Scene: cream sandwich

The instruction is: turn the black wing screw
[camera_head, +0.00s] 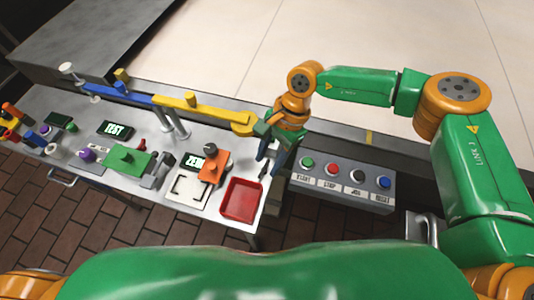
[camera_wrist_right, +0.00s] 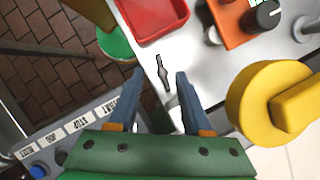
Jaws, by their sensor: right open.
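The black wing screw (camera_wrist_right: 162,73) is a small, narrow, dark-grey winged piece at the edge of the metal table. In the wrist view it shows between the fingertips of my right gripper (camera_wrist_right: 160,77), with a gap on both sides. In the head view my right gripper (camera_head: 271,158) is over the right end of the table, fingers pointing down. It is open and holds nothing. I cannot tell how far the fingertips are above the screw. My left gripper is not in view.
A red tray (camera_head: 242,200) lies close to the screw. An orange block (camera_head: 213,167) with a dark knob stands left of it. The yellow bar (camera_head: 205,110) ends in a round yellow head behind the gripper. A button box (camera_head: 340,192) is on the right.

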